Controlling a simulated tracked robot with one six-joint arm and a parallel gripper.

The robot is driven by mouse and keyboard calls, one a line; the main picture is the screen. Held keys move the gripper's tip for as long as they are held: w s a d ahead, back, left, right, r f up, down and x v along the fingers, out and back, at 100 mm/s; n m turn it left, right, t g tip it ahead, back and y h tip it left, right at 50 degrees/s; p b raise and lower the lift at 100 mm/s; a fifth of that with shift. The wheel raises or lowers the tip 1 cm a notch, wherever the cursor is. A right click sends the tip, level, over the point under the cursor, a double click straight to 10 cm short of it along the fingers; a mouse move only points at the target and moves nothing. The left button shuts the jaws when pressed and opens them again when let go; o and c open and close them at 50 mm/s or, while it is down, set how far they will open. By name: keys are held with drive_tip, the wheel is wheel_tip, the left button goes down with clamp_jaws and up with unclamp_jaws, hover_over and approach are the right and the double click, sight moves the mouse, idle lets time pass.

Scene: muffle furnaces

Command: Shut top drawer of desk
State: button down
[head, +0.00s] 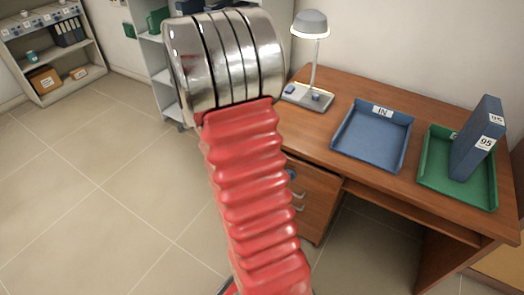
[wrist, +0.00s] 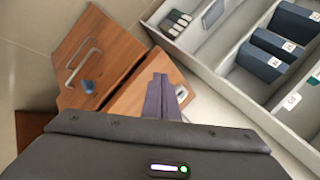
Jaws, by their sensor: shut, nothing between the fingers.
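The wooden desk (head: 345,90) stands at the right in the head view. Its drawer pedestal (head: 318,190) is under the left end, partly hidden behind my red arm, with metal handles and a small blue piece on its front. In the wrist view, a wooden drawer front (wrist: 108,48) shows a metal handle (wrist: 82,62) and the blue piece (wrist: 88,87). I cannot tell how far the top drawer stands out. My gripper (wrist: 160,82) is shut and empty, its fingers in front of a wooden surface beside that front; contact is unclear. The head view does not show the fingers.
On the desk are a lamp (head: 313,25), a blue IN tray (head: 372,135), and a green tray (head: 440,180) holding a blue binder (head: 474,150). A grey shelf unit (head: 160,75) stands behind the desk's left end. Tiled floor (head: 110,180) is clear at left.

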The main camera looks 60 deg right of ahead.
drive_tip(key=w+a+r+n+t+y, duration=0.25)
drive_tip(key=w+a+r+n, duration=0.35)
drive_tip(key=a, duration=0.5)
drive_tip(key=w+a+r+n+t+y, duration=0.2)
drive_tip(key=a+r+n+t, duration=0.25)
drive_tip(key=a+r, duration=0.45)
drive_tip(key=s+a+r+n+g+y, duration=0.1)
drive_tip(key=s+a+n+y, duration=0.2)
drive_tip(key=s+a+n, duration=0.55)
drive_tip(key=s+a+r+n+g+y, duration=0.1)
drive_tip(key=s+a+n+y, duration=0.3)
drive_tip(key=a, duration=0.8)
drive_tip(key=s+f+n+g+h, duration=0.2)
drive_tip(key=s+n+g+h, duration=0.1)
drive_tip(key=s, duration=1.2)
drive_tip(key=shift+f+n, duration=0.3)
drive_tip(key=shift+n, duration=0.2)
